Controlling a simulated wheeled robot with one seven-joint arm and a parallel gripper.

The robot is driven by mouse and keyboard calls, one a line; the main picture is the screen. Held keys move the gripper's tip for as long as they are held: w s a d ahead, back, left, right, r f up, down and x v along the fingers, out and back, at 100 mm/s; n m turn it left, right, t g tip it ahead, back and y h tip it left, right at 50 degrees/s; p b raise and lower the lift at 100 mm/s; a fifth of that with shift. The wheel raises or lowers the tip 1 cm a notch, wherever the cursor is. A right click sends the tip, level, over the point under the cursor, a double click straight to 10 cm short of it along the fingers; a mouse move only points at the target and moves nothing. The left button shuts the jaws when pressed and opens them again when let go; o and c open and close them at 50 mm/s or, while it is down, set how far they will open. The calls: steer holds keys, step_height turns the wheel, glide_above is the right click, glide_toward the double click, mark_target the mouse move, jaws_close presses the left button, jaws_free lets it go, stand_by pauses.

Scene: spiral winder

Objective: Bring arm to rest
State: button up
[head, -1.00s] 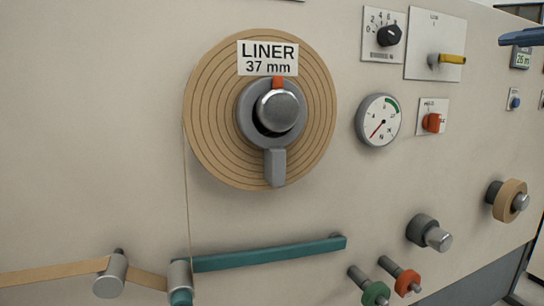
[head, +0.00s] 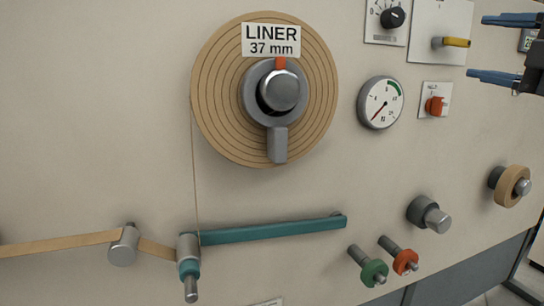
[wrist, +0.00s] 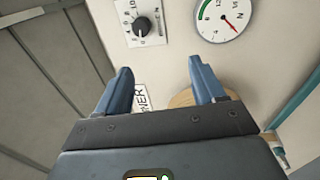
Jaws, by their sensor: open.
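My gripper (head: 507,48) is at the upper right edge of the head view, with its two blue fingers spread apart. In the wrist view my gripper (wrist: 162,88) is open, and nothing is between the fingers. The fingertips stand apart from the machine panel (head: 110,100). The rest of my arm is out of the head view.
The liner roll (head: 213,110) sits on its hub (head: 279,90) on the panel. A teal dancer arm (head: 270,230), a gauge (head: 380,103), a dial (head: 392,18), a yellow lever (head: 456,42), a red switch (head: 435,106) and a small tan roll (head: 514,186) stick out nearby.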

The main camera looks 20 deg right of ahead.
steer(key=w+a+f+m+h, duration=0.1)
steer(key=w+a+f+m, duration=0.15)
steer(key=f+m, duration=0.7)
steer(key=s+a+f+m+g+h, duration=0.1)
steer(key=s+a+f+m, duration=0.25)
steer(key=f, duration=0.55)
steer(key=s+a+f+m+h, duration=0.1)
steer(key=s+a+f+m, duration=0.15)
steer(key=a+f, duration=0.45)
steer(key=s+a+f+m+g+h, duration=0.1)
steer(key=s+a+f+m, duration=0.2)
steer(key=f, duration=0.8)
steer(key=s+a+f+g+y, duration=0.1)
steer(key=s+a+f, duration=0.1)
steer(key=s, duration=0.7)
steer(key=s+a+f+g+y, duration=0.1)
steer(key=s+a+f, duration=0.15)
steer(key=s, duration=0.55)
steer(key=s+a+f+g+y, duration=0.1)
steer(key=s+a+f, duration=0.1)
steer(key=s, duration=0.7)
step_height(320, 180, up, 13)
steer(key=p, duration=1.3)
steer(key=shift+s+a, duration=0.2)
steer(key=shift+m, duration=0.25)
